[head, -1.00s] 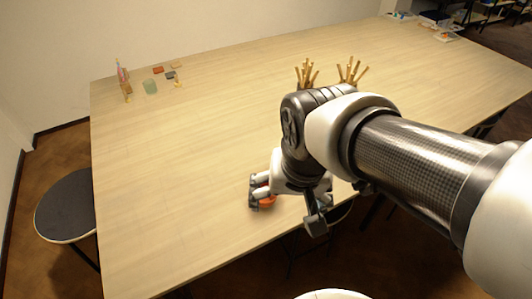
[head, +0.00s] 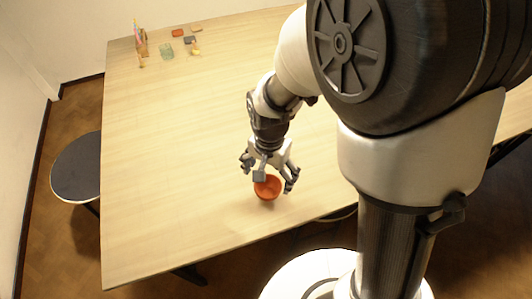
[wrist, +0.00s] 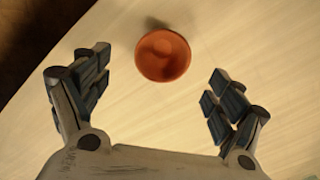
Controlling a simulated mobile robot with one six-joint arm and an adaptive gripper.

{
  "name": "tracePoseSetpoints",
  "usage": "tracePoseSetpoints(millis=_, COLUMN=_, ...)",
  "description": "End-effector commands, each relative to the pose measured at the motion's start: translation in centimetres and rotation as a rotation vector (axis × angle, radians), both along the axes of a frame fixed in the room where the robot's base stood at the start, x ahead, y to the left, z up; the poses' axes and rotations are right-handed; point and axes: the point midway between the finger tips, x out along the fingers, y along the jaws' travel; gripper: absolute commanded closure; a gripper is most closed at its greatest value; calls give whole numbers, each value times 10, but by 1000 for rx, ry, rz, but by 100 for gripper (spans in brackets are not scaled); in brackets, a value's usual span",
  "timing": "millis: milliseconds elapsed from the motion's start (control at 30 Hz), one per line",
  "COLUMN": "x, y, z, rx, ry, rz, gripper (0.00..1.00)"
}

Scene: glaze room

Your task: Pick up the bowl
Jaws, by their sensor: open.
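The bowl (head: 267,188) is small, round and orange-red, and sits upright on the wooden table near its front edge. In the wrist view the bowl (wrist: 162,54) shows from above, beyond the fingertips and roughly centred between the two fingers. My gripper (head: 268,176) is open and empty, above the table and close to the bowl in the head view. In the wrist view my gripper (wrist: 158,83) has its fingers spread wider than the bowl. Part of the bowl's far rim is hidden by the gripper in the head view.
The table (head: 160,150) is clear around the bowl. At its far left stand a colourful upright item (head: 140,40), a greenish glass (head: 167,50) and several small blocks (head: 190,40). A round dark stool (head: 77,165) stands left of the table.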

Motion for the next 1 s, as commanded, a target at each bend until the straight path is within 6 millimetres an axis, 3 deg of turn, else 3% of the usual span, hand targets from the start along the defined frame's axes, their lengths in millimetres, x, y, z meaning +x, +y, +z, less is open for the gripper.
tracePoseSetpoints(millis=100, x=-1, y=0, z=-24, rx=-1, ry=2, rz=0, gripper=13)
tracePoseSetpoints(millis=467, x=1, y=1, z=-48, rx=0, ry=1, rz=1, gripper=13)
tracePoseSetpoints(millis=700, x=4, y=2, z=-85, rx=-1, ry=3, rz=0, gripper=13)
tracePoseSetpoints(millis=1000, x=5, y=3, z=-89, rx=0, ry=-1, rz=1, gripper=14)
